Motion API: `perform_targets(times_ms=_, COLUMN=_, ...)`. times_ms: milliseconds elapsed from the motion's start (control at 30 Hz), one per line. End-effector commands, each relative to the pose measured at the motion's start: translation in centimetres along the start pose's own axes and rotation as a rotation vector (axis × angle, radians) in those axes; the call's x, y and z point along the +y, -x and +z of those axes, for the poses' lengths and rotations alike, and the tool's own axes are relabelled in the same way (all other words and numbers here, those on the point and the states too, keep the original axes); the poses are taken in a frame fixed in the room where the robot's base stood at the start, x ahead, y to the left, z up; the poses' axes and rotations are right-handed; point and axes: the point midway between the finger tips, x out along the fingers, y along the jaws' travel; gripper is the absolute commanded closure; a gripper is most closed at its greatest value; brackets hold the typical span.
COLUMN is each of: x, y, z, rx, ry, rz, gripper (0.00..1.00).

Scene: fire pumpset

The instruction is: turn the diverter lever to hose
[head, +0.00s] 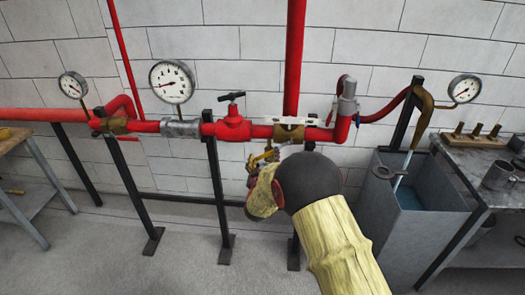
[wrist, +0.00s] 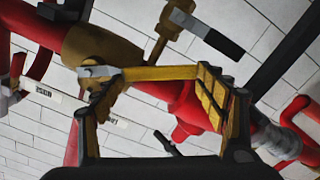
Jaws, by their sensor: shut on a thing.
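The diverter valve has a brass body (head: 289,132) on the red pipe in the head view. It also shows at the upper left of the wrist view (wrist: 112,52). A yellow diverter lever (wrist: 160,73) with a grey end lies across the wrist view, in front of the brass body. My gripper (wrist: 155,92) is shut on the lever, with one finger near the grey end and the padded finger at the other end. In the head view my gripper (head: 265,158) is just below the valve, and my wrist hides much of the lever.
A red valve (head: 233,124) with a black handle sits left on the pipe. Black stands (head: 219,190) hold the pipe. A grey water tank (head: 418,215) and a workbench (head: 478,165) are at right. Small label plates (wrist: 43,92) show near the valve.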

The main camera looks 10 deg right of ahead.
Motion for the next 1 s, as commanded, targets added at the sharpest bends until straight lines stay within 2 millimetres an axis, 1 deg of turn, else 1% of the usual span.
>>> perform_targets(times_ms=33, x=0.4, y=-0.4, z=-0.3, rx=0.011, ry=0.041, rz=0.006, gripper=0.73)
perform_targets(times_ms=67, x=0.4, y=-0.4, z=-0.1, rx=0.012, ry=0.07, rz=0.007, gripper=0.73)
perform_targets(times_ms=267, x=0.6, y=-0.4, z=1.9, rx=0.011, ry=0.259, rz=0.008, gripper=0.73)
perform_targets(times_ms=467, x=1.1, y=-0.5, z=3.7, rx=0.011, ry=0.448, rz=0.01, gripper=0.73)
perform_targets(times_ms=800, x=2.7, y=-0.5, z=6.4, rx=0.009, ry=0.756, rz=0.013, gripper=0.73)
perform_targets(times_ms=1000, x=3.7, y=-0.5, z=7.4, rx=0.01, ry=0.897, rz=0.015, gripper=0.73)
